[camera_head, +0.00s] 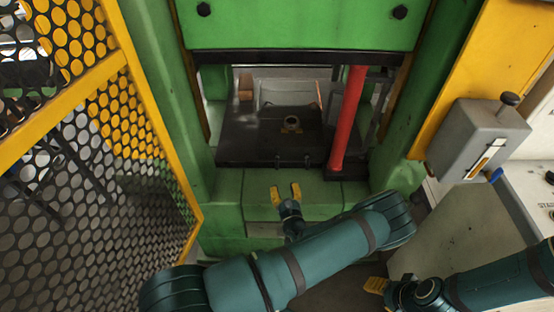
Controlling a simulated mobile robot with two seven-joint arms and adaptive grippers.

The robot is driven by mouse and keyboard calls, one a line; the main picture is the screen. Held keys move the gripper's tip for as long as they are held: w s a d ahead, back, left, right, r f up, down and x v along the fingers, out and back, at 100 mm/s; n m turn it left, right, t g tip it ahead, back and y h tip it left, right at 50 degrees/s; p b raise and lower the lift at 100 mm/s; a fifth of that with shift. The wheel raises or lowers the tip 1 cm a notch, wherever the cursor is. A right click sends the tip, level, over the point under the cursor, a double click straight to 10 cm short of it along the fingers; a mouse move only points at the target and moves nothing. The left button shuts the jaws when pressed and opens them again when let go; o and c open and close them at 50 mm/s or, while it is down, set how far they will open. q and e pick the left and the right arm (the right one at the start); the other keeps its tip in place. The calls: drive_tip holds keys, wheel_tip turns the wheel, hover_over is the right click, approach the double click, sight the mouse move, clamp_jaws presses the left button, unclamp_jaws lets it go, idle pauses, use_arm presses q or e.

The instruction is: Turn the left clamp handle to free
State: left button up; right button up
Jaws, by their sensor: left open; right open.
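My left gripper (286,190) has yellow fingertips, spread apart and empty. It is in front of the green press, below the front edge of the black plate (245,140). Two small dark upright parts stand at that edge, a left one (278,160) and a right one (307,160). They may be the clamp handles, but they are too small to tell which way they are turned. My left gripper is apart from both, below them in the picture. My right gripper (376,286) is at the lower right, open, away from the press.
A red post (347,120) stands right of the plate. A small ring-shaped part (292,123) sits on the plate. A yellow-framed mesh guard (100,150) closes off the left. A grey lever box (470,140) and a control panel (530,185) are at the right.

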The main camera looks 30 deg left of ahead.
sight(277, 161)
use_arm(q)
drive_tip(key=b+x, duration=0.2)
drive_tip(key=x, duration=1.1)
drive_tip(key=shift+w+a+b, duration=0.25)
drive_tip(key=shift+w+b, duration=0.05)
drive_tip(key=shift+b, duration=0.05)
clamp_jaws()
